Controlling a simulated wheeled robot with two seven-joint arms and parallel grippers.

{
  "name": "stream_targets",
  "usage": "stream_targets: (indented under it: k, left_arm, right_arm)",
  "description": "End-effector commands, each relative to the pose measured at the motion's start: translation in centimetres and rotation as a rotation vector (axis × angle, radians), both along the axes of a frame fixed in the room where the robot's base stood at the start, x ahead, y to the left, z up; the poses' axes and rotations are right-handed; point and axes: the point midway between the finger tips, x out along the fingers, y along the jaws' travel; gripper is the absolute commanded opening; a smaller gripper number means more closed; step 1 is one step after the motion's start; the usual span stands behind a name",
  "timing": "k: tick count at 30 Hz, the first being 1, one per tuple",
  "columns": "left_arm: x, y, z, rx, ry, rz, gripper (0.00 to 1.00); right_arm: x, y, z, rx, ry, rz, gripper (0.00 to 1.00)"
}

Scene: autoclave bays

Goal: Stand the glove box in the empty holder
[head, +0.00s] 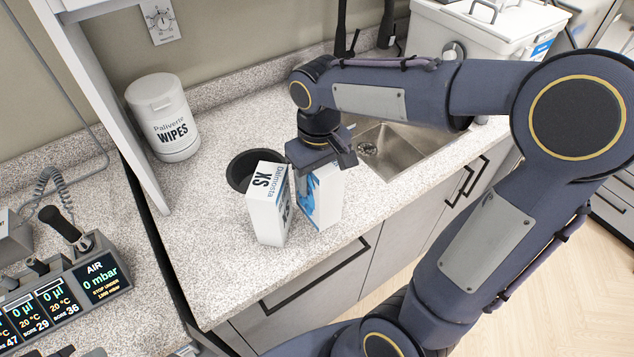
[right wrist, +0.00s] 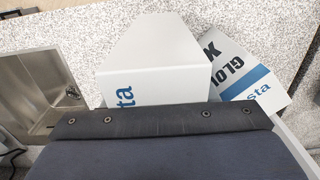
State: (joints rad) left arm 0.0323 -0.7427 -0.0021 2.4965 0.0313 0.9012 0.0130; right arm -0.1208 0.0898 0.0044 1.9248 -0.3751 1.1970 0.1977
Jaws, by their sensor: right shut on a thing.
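My right gripper (head: 328,158) comes down from above and is shut on a white glove box with a blue picture (head: 322,197). This box is roughly upright at the counter's front; I cannot tell whether its base touches the counter. In the right wrist view its pale face with blue lettering (right wrist: 150,65) fills the middle; the fingertips are hidden there. A second white box marked XS (head: 268,205) stands just left of it. It also shows at the right in the right wrist view (right wrist: 245,75). I cannot make out an empty holder. My left gripper is not in view.
A dark round bowl (head: 238,172) sits behind the XS box. A wipes tub (head: 163,117) stands at the back left. A sink (head: 398,147) is to the right. A panel (head: 95,95) edges the counter at left. Speckled counter (head: 205,245) is clear at front left.

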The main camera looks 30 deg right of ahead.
Motion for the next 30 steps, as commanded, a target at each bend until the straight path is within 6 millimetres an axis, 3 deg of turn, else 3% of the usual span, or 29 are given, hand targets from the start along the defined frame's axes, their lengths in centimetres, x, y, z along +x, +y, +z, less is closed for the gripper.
stream_targets:
  k: [12, 24, 25, 30]
  left_arm:
    - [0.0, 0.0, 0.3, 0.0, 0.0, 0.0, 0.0]
    - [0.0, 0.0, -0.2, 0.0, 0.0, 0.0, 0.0]
    - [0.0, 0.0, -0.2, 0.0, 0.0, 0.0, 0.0]
    - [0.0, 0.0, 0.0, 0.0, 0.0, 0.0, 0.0]
  right_arm:
    - [1.0, -0.3, -4.1, 0.0, -0.001, 0.0, 0.11]
    - [1.0, -0.3, -4.7, 0.001, -0.003, 0.0, 0.11]
    - [1.0, -0.3, -4.7, 0.001, -0.001, 0.0, 0.54]
    - [1.0, -0.3, -4.6, 0.001, -0.001, 0.0, 0.74]
